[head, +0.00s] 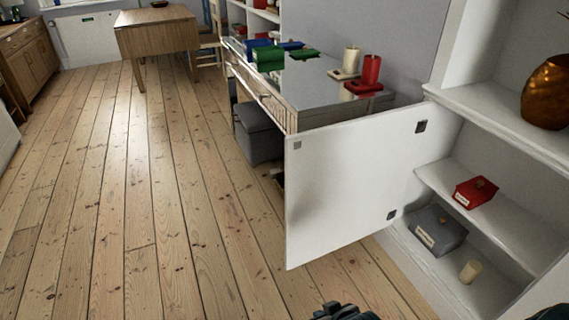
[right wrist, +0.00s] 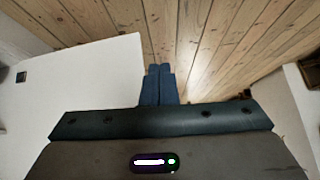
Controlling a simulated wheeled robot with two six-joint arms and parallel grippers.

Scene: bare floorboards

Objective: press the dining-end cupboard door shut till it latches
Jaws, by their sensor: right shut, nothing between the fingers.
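The white cupboard door (head: 350,180) stands wide open, swung out from its hinged right side over the floor. Two dark hinges show near its right edge and a small grey catch plate (head: 297,145) near its upper left corner. The cupboard (head: 455,262) is open behind it. My right gripper (head: 343,312) shows only in part at the bottom of the head view, below the door's lower edge. In the right wrist view its fingers (right wrist: 158,84) are shut and empty, with the door (right wrist: 85,85) to their left. I cannot tell whether they touch it. My left gripper is out of view.
The cupboard shelves hold a red box (head: 475,192), a grey box (head: 438,230) and a cream candle (head: 470,271). A copper vase (head: 546,95) stands above. A desk (head: 315,85) with several items and a grey stool (head: 258,133) lie behind the door. Floorboards at left are clear.

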